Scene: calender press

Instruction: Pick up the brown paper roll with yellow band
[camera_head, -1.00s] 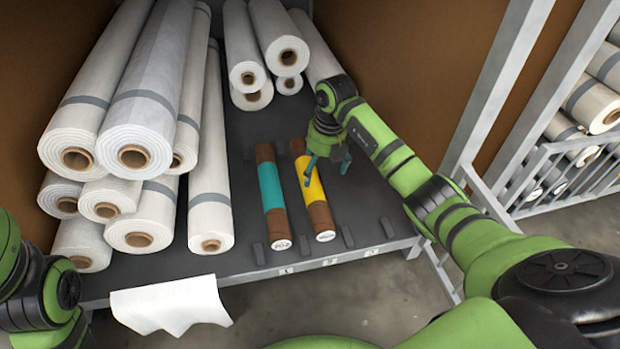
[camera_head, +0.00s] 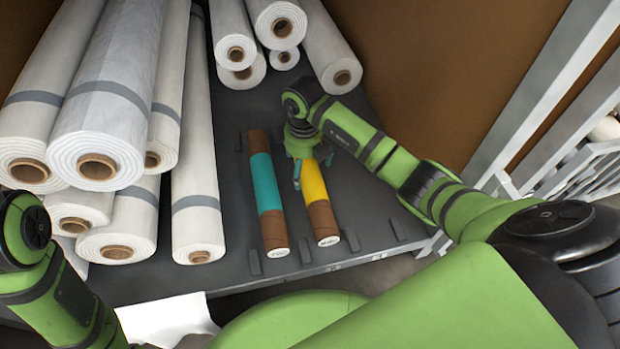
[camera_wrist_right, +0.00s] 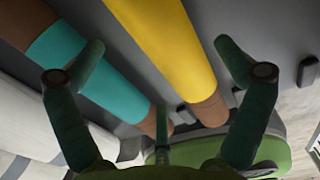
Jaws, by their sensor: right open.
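The brown paper roll with the yellow band (camera_head: 313,183) lies on the dark shelf, its labelled end toward me. It also shows in the right wrist view (camera_wrist_right: 168,45), running between the spread fingers. My right gripper (camera_head: 311,172) is open above the upper part of this roll and hides its far end; in the wrist view its fingers (camera_wrist_right: 160,70) stand apart on either side of the yellow band. I cannot tell whether they touch it. Only my left arm shows at the lower left; its gripper is out of view.
A similar brown roll with a teal band (camera_head: 266,183) lies parallel just to the left, close to a finger in the wrist view. White rolls (camera_head: 197,215) are stacked on the left and more lie at the back (camera_head: 335,60). Small dark blocks (camera_head: 398,229) line the shelf's front edge.

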